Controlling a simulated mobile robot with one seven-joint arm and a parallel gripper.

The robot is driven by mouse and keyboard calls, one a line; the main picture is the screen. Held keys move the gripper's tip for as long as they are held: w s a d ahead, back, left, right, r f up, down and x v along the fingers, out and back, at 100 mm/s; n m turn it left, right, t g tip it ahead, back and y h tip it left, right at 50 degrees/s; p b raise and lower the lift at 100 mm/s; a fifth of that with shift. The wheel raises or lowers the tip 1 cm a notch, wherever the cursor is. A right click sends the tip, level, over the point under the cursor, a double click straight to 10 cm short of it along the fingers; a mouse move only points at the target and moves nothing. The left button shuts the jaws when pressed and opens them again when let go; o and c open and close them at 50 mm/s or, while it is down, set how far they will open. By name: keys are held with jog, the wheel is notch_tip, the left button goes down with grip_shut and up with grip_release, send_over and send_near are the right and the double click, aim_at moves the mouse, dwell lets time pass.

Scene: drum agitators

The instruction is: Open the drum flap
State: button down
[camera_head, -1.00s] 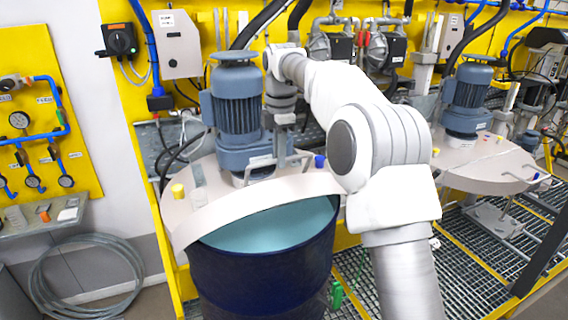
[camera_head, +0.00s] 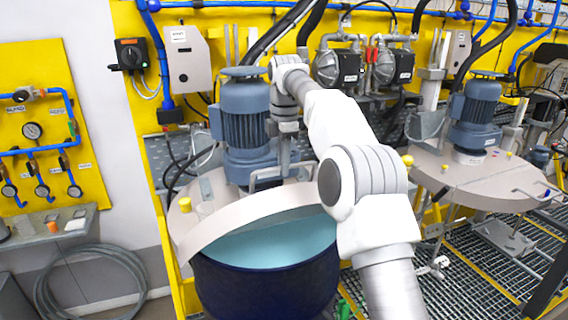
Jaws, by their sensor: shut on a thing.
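The blue drum (camera_head: 265,290) stands in front centre, with pale light-blue contents or interior showing through a wide opening at its front. The pale lid flap (camera_head: 255,216) stands tilted up above this opening, its curved edge clear of the drum rim. A grey bar handle (camera_head: 262,174) sits on the flap's upper side, in front of the blue agitator motor (camera_head: 240,120). My gripper (camera_head: 286,168) points down beside the motor and is shut on the handle. Its fingertips are small and hard to make out. My arm hides the right end of the flap.
A second lidded station with a blue motor (camera_head: 474,110) stands at the right. A yellow panel with gauges (camera_head: 35,130) and a small shelf (camera_head: 45,228) are at the left. Pumps (camera_head: 340,68) hang behind my arm.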

jog(key=shift+f, duration=0.4)
jog(key=c, duration=0.9)
grip_release()
jog(key=shift+w+a, duration=0.1)
jog(key=shift+w, duration=0.1)
jog(key=shift+o, duration=0.2)
jog(key=shift+r, duration=0.2)
jog(key=shift+s, duration=0.1)
